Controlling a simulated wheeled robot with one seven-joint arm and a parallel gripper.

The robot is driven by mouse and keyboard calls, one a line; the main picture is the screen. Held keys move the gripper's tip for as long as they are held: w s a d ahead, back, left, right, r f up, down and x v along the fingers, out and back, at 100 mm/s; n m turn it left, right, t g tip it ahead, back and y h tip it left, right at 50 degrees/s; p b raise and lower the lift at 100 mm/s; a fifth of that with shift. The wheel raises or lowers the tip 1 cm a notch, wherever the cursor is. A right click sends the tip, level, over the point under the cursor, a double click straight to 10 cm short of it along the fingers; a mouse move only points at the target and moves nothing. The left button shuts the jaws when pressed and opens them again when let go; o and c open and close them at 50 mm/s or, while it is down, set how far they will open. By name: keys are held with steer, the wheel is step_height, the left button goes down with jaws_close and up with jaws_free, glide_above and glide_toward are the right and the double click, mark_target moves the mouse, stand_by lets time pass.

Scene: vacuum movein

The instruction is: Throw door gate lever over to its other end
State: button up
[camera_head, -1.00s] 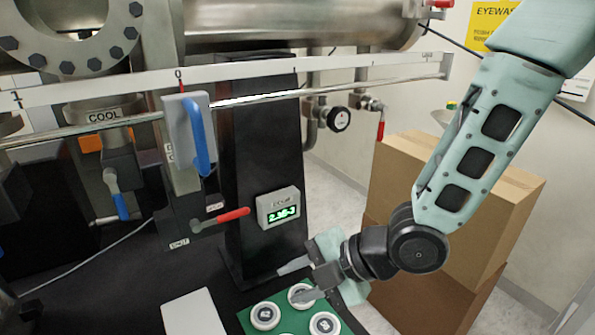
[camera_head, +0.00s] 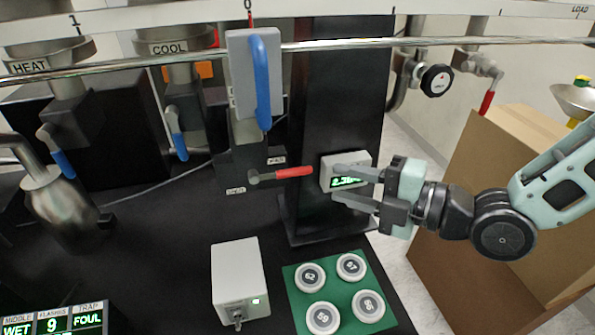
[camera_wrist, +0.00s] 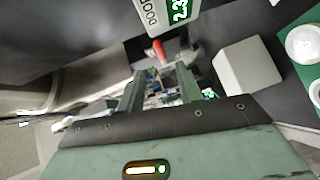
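The red-handled lever (camera_head: 282,174) is on the dark panel left of the small display box (camera_head: 328,172). Its handle points right from a grey pivot, about level, with small tags above and below it. In the wrist view, the red handle (camera_wrist: 158,48) shows beyond the fingertips, beside the display box (camera_wrist: 172,14), whose label reads DOOR. My gripper (camera_head: 338,183) is open and empty, with its fingers pointing left across the display box, to the right of the lever tip. In the wrist view, my gripper's two fingers (camera_wrist: 160,76) stand apart. The fingers do not appear to touch the lever.
A blue handle (camera_head: 263,85) hangs on a sliding block above the lever. Blue valve levers (camera_head: 177,135) are to the left. A white box (camera_head: 238,277) and a green pad (camera_head: 300,290) with round buttons lie below. Cardboard boxes (camera_head: 440,215) stand at right.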

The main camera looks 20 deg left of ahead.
mark_target(301, 173)
steer(key=p+x, duration=0.2)
steer(key=x, duration=0.8)
steer(key=shift+d, duration=0.1)
jaws_close()
